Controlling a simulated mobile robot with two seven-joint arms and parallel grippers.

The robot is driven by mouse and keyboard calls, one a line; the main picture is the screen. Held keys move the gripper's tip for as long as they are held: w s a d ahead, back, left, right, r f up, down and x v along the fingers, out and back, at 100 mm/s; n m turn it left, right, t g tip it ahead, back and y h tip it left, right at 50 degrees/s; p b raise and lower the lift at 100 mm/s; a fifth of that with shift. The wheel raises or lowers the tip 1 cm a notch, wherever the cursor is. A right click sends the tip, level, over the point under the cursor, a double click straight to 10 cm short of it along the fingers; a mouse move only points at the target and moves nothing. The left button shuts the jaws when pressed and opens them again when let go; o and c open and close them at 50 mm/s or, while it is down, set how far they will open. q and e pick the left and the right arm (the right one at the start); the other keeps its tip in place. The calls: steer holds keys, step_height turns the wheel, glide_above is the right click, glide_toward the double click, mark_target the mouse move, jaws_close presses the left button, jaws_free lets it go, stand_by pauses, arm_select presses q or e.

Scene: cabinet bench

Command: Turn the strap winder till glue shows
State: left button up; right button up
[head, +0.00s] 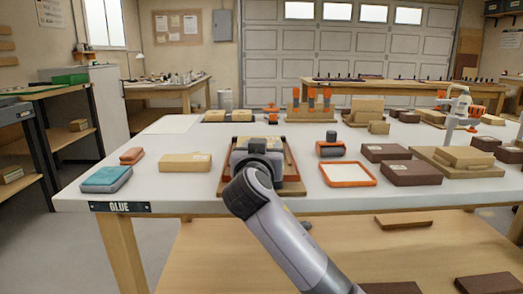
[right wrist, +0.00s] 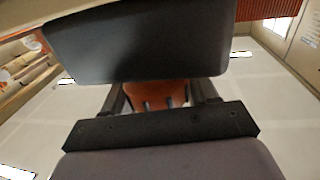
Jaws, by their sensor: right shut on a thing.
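The strap winder, a grey block (head: 240,158) in a reddish-brown framed base (head: 226,183), sits at the middle of the white bench (head: 150,205). My right arm reaches in from the lower right and covers much of its front. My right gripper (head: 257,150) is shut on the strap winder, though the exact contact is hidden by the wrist. In the right wrist view a large dark block fills the top, and an orange part (right wrist: 157,93) shows between dark pieces. My left gripper is out of view.
Right are an orange-framed white tray (head: 348,174) and brown boxes (head: 411,172). Orange-topped tools (head: 311,103) stand behind.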

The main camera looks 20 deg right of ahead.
steer(key=o, duration=1)
steer(key=shift+c, duration=0.2)
steer(key=p+v, duration=0.1)
steer(key=v, duration=0.6)
stand_by(0.5)
